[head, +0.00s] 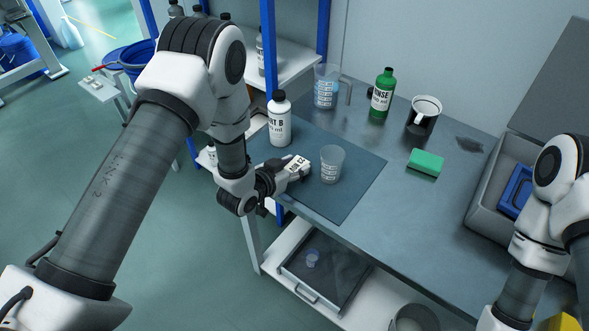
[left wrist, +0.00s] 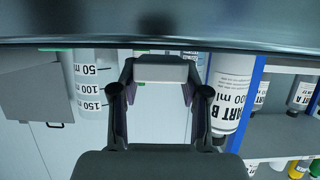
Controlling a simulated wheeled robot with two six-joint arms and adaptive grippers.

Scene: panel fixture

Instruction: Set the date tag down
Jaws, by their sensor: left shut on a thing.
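The date tag (head: 297,166) is a small white block with dark print. My left gripper (head: 284,176) is shut on it, over the mat (head: 348,200) and just left of a clear plastic cup (head: 331,166). In the left wrist view the tag (left wrist: 160,70) sits between the two fingertips of my left gripper (left wrist: 158,88). I cannot tell whether the tag touches the mat. My right arm shows at the right of the head view, but its gripper is out of the picture.
A white PART B bottle (head: 279,121) stands behind my left gripper. A graduated beaker (head: 326,87), green RINSE bottle (head: 381,94), dark mug (head: 423,115) and green sponge (head: 426,162) stand farther back. A grey case (head: 484,212) is at right. The mat's front part is clear.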

